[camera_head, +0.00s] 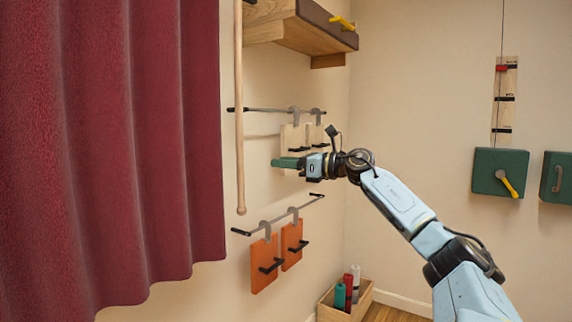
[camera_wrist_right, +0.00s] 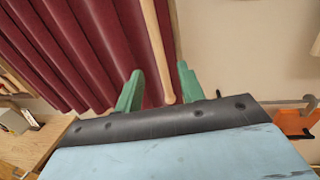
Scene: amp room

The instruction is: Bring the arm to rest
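My right arm (camera_head: 400,205) reaches in from the lower right, its light blue links stretched toward the left wall. My right gripper (camera_head: 274,163) has green fingers and points left, in front of the pale hanging boards. In the right wrist view the two fingers (camera_wrist_right: 159,70) stand well apart with nothing held between them. A wooden rod (camera_head: 239,110) hangs just beyond the fingertips, apart from them; in the wrist view its lower end (camera_wrist_right: 169,97) lines up with the gap. My left gripper is in neither view.
A red curtain (camera_head: 110,150) fills the left. Orange boards (camera_head: 264,265) hang on a lower rail, and pale boards (camera_head: 294,135) on an upper one. A wooden shelf (camera_head: 300,30) juts out above. A box of rolls (camera_head: 345,305) stands on the floor. Green boxes (camera_head: 500,172) are on the right wall.

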